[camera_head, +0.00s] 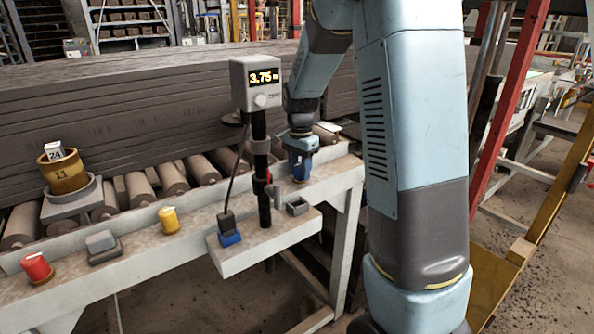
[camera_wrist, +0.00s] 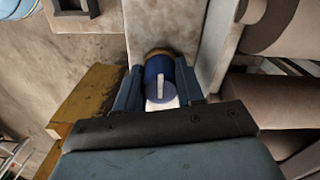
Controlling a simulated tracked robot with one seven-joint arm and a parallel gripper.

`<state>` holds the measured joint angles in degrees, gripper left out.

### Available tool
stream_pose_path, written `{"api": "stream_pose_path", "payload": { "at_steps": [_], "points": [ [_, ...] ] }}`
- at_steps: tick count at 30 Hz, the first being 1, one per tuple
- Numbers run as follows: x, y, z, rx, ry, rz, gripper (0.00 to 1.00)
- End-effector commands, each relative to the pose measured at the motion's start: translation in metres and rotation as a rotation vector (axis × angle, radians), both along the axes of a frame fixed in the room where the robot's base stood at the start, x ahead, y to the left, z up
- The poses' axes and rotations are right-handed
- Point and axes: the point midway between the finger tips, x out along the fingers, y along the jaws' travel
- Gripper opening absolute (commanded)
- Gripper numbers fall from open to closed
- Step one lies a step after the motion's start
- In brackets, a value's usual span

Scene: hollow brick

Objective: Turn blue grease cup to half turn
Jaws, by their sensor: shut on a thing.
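The blue grease cup (camera_wrist: 160,88) stands on the pale conveyor side rail, with a brass-coloured base behind it and a white line mark on its top face. In the wrist view the line runs nearly upright in the picture. My gripper (camera_wrist: 160,92) has one finger on each side of the cup and is shut on it. In the head view my gripper (camera_head: 299,170) points down at the rail's right part, and the blue cup (camera_head: 300,178) shows only partly between the fingers.
A yellow cup (camera_head: 169,220) and a red cup (camera_head: 37,268) stand further left on the rail, with a grey block (camera_head: 101,243) between them. A display post (camera_head: 262,140) reading 3.75 stands left of my gripper. Rollers (camera_head: 140,190) lie behind the rail.

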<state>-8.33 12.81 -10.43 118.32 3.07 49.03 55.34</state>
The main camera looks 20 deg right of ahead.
Motion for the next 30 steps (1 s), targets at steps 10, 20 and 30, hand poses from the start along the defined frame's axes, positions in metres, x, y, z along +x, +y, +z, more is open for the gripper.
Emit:
{"api": "stream_pose_path", "payload": {
  "at_steps": [10, 20, 30],
  "points": [
    [-0.0048, -0.0012, -0.0032, -0.001, 0.015, -0.030, 0.07],
    [-0.0041, -0.0010, -0.0028, -0.001, 0.013, -0.029, 0.48],
    [-0.0016, -0.0004, -0.0004, 0.000, 0.004, -0.028, 0.48]
  ]
}}
